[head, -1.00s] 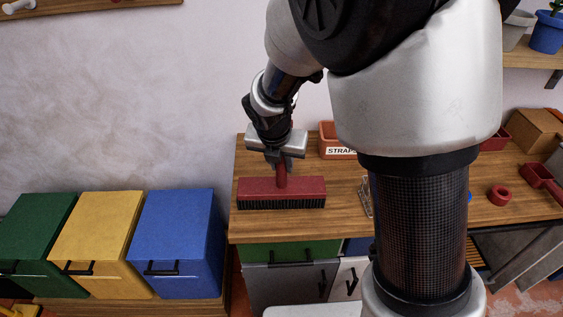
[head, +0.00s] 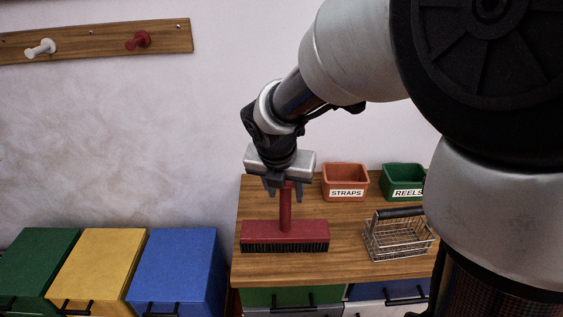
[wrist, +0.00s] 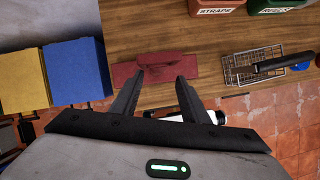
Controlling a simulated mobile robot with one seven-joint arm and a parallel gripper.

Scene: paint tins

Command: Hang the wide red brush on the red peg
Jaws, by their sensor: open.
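The wide red brush (head: 285,232) stands bristles down on the wooden bench, its handle upright. It also shows in the wrist view (wrist: 160,62), just beyond the fingertips. My gripper (head: 284,189) is over the handle, pointing down and open. Its fingers stand on either side of the handle's top in the head view; whether they touch it I cannot tell. In the wrist view the fingers (wrist: 160,78) are spread apart. The red peg (head: 138,40) sticks out of a wooden wall rail at the upper left and is bare.
A white peg (head: 40,47) is left of the red one. A wire basket (head: 398,240), the STRAPS bin (head: 345,181) and the REELS bin (head: 402,181) stand right of the brush. Green, yellow and blue boxes (head: 175,265) stand left of the bench.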

